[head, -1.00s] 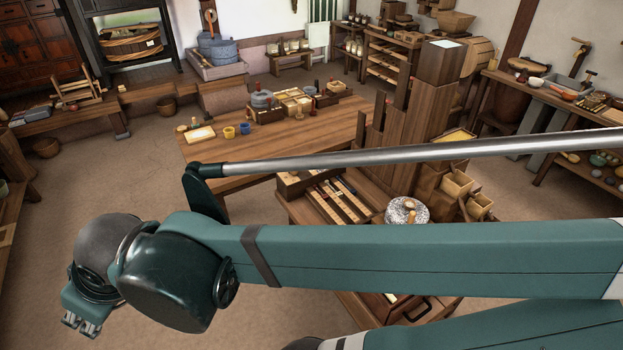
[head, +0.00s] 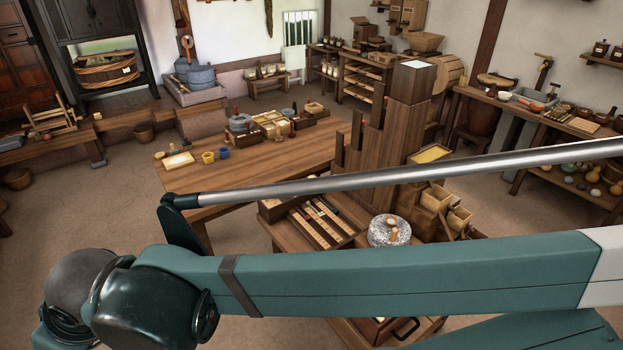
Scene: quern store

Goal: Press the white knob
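I cannot make out a white knob for certain in the head view. A tall wooden post (head: 408,100) with a pale, flat square top stands near the middle, but I cannot tell whether that top is a knob. My teal arm crosses the lower part of the view, and its wrist end is at the lower left, over the floor and away from the furniture. My gripper's fingers are cut off by the bottom edge, so whether they are open or shut is hidden.
A wooden table (head: 235,185) with trays and small cups stands behind my arm. A low bench (head: 285,235) holds a speckled round millstone (head: 389,231). A side bench (head: 480,95) with bowls runs along the right. Open floor (head: 80,200) lies at the left.

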